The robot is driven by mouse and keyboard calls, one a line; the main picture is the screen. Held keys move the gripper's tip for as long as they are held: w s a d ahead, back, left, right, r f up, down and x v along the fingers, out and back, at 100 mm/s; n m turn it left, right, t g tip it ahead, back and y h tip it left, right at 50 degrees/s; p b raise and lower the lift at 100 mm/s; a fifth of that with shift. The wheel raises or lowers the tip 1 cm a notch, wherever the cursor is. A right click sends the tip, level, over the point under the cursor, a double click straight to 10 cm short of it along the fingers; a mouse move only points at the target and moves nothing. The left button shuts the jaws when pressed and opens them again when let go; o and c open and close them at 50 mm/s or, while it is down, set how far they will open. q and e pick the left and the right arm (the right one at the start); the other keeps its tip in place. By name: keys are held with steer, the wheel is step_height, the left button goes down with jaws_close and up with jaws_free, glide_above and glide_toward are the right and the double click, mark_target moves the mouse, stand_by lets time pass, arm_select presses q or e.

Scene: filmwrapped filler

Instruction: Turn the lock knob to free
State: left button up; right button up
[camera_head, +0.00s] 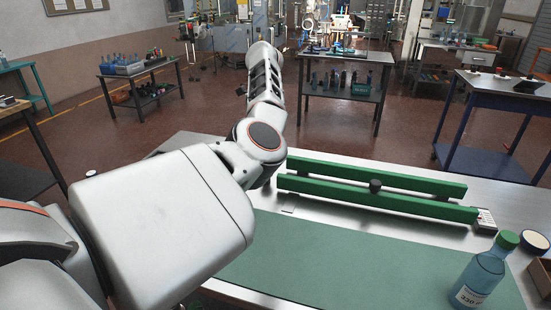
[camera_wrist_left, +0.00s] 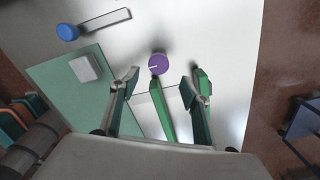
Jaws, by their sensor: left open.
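A round purple knob (camera_wrist_left: 158,64) with a white line on its top shows in the left wrist view. The line points roughly sideways across the picture. My left gripper (camera_wrist_left: 159,77) is open and empty, with the knob at the gap between its fingertips; I cannot tell how far below them it lies. In the head view my left arm reaches over the bench, and its fingers and the purple knob do not show. A rear green rail (camera_head: 370,172) and a front green rail (camera_head: 380,200) have a small dark knob (camera_head: 375,186) between them.
A blue bottle (camera_head: 478,278) with a green cap and a round jar (camera_head: 535,242) stand at the bench's right. The green mat (camera_head: 360,265) is mostly clear. The wrist view shows a blue round cap (camera_wrist_left: 67,32) and a pale block (camera_wrist_left: 83,68).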

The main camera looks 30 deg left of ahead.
arm_select(q)
steer(key=f, duration=0.7)
steer(key=shift+s+f+b, duration=0.2)
steer(key=shift+f+b, duration=0.1)
steer(key=c, duration=1.1)
